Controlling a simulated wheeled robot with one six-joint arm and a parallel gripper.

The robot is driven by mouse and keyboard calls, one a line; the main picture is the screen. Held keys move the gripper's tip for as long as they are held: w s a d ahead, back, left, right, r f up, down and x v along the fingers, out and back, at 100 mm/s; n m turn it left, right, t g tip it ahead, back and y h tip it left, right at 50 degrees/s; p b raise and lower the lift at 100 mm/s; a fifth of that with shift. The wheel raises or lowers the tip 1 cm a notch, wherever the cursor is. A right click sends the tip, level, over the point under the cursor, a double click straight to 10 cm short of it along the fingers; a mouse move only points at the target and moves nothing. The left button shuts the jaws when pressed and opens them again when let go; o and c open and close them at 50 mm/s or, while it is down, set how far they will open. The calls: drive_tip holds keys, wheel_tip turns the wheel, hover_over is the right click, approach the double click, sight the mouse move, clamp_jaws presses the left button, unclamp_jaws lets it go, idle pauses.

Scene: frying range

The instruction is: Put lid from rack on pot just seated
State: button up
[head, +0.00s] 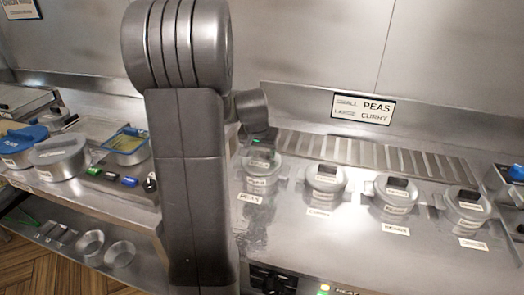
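Several small pots with clear-looking lids or tops and dark handles stand in a row on the steel counter. The leftmost pot (262,180) is behind a card reading something like "PEAS". The others are a second pot (325,184), a third pot (396,200) and a fourth pot (466,212). My gripper (264,152) is at the top of the leftmost pot, partly hidden by my arm. I cannot tell whether it touches or holds a lid there. No separate lid rack is clearly visible.
A slotted metal strip (380,158) runs behind the pots. A sign (363,108) reads small peas, large curry. At left are a large lidded grey pot (60,158), a blue-lidded container (22,142) and a blue-rimmed basin (127,147). Bowls (90,243) lie on a lower shelf.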

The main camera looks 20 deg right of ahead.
drive_tip(key=shift+f+b, duration=0.25)
drive_tip(key=shift+b, duration=0.05)
idle(0.6)
drive_tip(key=o, duration=1.6)
drive_tip(key=shift+c, duration=0.2)
drive_tip(key=shift+r, duration=0.15)
drive_tip(key=shift+r+p, duration=2.5)
drive_tip(key=shift+r, duration=0.9)
drive_tip(key=shift+f, duration=0.1)
